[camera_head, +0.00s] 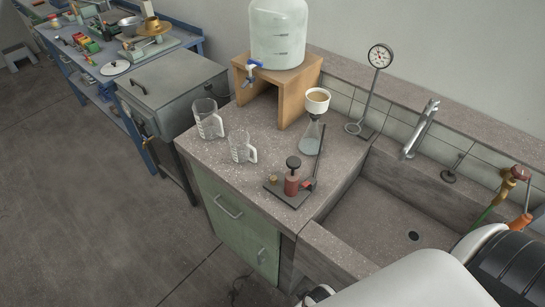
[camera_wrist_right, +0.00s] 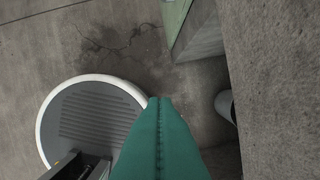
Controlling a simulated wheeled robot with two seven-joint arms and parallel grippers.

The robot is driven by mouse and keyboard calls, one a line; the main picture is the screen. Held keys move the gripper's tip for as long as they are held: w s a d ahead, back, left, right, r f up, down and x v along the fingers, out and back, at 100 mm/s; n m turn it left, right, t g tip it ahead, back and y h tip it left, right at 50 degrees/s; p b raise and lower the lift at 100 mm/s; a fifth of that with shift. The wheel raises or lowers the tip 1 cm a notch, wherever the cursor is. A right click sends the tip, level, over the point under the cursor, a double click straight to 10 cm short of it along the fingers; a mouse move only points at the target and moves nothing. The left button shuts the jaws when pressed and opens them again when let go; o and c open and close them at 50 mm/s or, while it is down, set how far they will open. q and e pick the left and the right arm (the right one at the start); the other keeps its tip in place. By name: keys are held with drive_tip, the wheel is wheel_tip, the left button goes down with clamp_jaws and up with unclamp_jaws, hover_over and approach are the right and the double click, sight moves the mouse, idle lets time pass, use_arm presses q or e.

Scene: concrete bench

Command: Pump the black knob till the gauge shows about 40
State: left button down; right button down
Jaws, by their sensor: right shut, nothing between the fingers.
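The black knob (camera_head: 293,162) tops a small red pump (camera_head: 291,186) on a dark base plate near the front of the bench top. The knob stands a little above the red body. The round white gauge (camera_head: 380,56) sits on a tall stand at the back, beside the sink; its needle reading is too small to tell. My right gripper (camera_wrist_right: 159,103) shows in the right wrist view, its teal fingers shut together and empty, over the floor beside the bench and away from the pump. My left gripper is in neither view.
A wooden stand (camera_head: 300,88) holds a large water container (camera_head: 279,35). The sink (camera_head: 385,215) with a tap (camera_head: 420,130) lies to the right.

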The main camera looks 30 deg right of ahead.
drive_tip(key=w+r+n+t, duration=0.35)
drive_tip(key=w+r, duration=0.45)
drive_tip(key=r, duration=0.4)
drive_tip(key=w+a+r+n+t+p, duration=0.15)
drive_tip(key=w+r+t, duration=0.25)
drive_tip(key=w+r, duration=0.6)
drive_tip(key=w+d+r+n+t, duration=0.1)
drive_tip(key=w+r+n+t, duration=0.4)
drive_tip(key=r, duration=0.9)
drive_tip(key=w+a+r+n+g+y, duration=0.1)
drive_tip(key=w+a+r+n+y, duration=0.3)
drive_tip(key=a+r+n+y, duration=0.65)
drive_tip(key=w+a+r+n+g+y, duration=0.1)
drive_tip(key=w+a+r+n+y, duration=0.3)
drive_tip(key=n, duration=1.2)
drive_tip(key=d+f+n+g+h, duration=0.4)
drive_tip(key=d+f+n+g, duration=0.55)
drive_tip(key=n, duration=0.75)
drive_tip(key=s+d+r+n+g+h, duration=0.1)
drive_tip(key=d+n+g+h, duration=0.2)
drive_tip(key=d+h, duration=0.5)
drive_tip(key=d+g, duration=0.1)
drive_tip(key=d, duration=0.9)
drive_tip(key=shift+s+r, duration=0.15)
drive_tip(key=shift+r, duration=0.1)
